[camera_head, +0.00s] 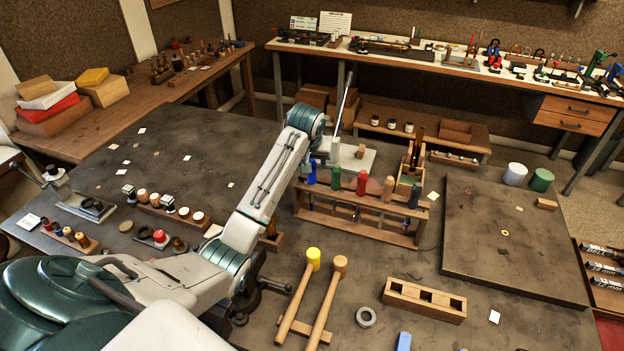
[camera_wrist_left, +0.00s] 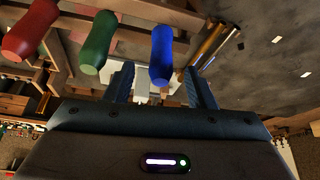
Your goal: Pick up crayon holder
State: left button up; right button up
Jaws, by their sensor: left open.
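A wooden rack (camera_head: 345,222) stands mid-table and bears a row of coloured handles. Blue (camera_head: 311,172), green (camera_head: 336,178) and red (camera_head: 361,184) handles show, then tan and dark ones to the right. I cannot tell which thing is the crayon holder. A small wooden block (camera_head: 409,184) holding upright brass-coloured sticks stands behind the rack's right end. My left gripper (camera_wrist_left: 160,85) is open and empty. In the left wrist view the blue handle (camera_wrist_left: 161,55) shows between its fingers, apart from both; green (camera_wrist_left: 97,45) and red (camera_wrist_left: 30,28) handles lie left of it.
Two mallets (camera_head: 314,258) lie in front of the rack. A wooden block with square wells (camera_head: 425,300) and a grey ring (camera_head: 366,317) lie at front right. A dark board (camera_head: 515,240) covers the right side. Small jars (camera_head: 170,204) stand at left.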

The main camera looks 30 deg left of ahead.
pick_arm(q)
jog(key=x, duration=0.5)
jog(key=shift+w+a+f, duration=0.1)
jog(key=shift+f, duration=0.3)
jog(key=c, duration=1)
grip_shut()
pick_arm(e)
jog(key=shift+w+a, duration=0.35)
jog(key=shift+w, duration=0.4)
jog(key=shift+d, duration=0.1)
